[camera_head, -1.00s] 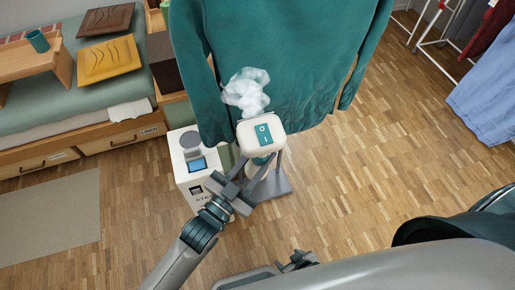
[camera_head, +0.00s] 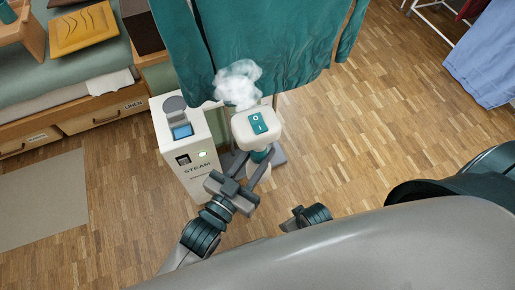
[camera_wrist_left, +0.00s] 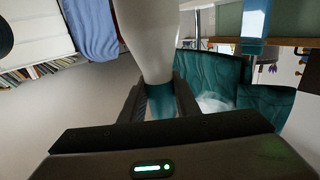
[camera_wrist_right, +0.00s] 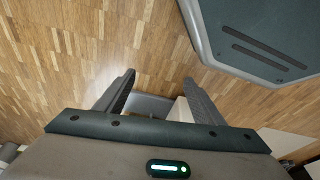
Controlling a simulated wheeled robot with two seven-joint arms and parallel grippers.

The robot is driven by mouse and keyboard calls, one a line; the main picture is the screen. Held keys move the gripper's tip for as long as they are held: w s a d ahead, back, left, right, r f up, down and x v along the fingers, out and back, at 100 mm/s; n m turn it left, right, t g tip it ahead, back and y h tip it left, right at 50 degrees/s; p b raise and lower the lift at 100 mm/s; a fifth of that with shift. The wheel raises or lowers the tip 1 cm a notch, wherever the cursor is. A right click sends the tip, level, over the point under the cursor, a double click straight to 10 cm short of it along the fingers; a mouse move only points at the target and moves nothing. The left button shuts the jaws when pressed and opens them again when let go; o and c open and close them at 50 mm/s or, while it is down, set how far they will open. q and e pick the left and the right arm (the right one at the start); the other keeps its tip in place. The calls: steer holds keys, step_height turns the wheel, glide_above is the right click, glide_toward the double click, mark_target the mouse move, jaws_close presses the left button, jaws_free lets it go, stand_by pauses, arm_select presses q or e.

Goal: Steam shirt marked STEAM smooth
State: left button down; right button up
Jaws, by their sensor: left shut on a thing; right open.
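A teal shirt (camera_head: 270,50) hangs at the top of the head view; its upper part is out of frame. My left gripper (camera_head: 256,168) is shut on the handle of a white steamer head (camera_head: 257,132) with a teal switch panel. The steamer also shows in the left wrist view (camera_wrist_left: 150,45), with its teal grip between the fingers. White steam (camera_head: 238,84) puffs between the steamer head and the shirt's lower part. A white steamer base (camera_head: 188,150) marked STEAM stands on the floor to the left. My right gripper (camera_wrist_right: 158,85) is open and empty.
A bed (camera_head: 75,70) with LINEN drawers stands at the left, carrying a yellow board (camera_head: 82,32) and a wooden tray. Blue cloth (camera_head: 488,60) hangs at the right. A beige rug (camera_head: 45,200) lies at the left. The floor right of the shirt is clear.

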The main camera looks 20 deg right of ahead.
arm_select(q)
steer(key=shift+w, duration=0.15)
arm_select(e)
steer(key=shift+r, duration=0.15)
arm_select(q)
steer(key=shift+w+b, duration=0.6)
steer(key=shift+w, duration=0.6)
steer(key=shift+w+a+b, duration=0.1)
steer(key=shift+w+b, duration=0.3)
steer(key=shift+w, duration=0.75)
arm_select(e)
steer(key=shift+r, duration=2.75)
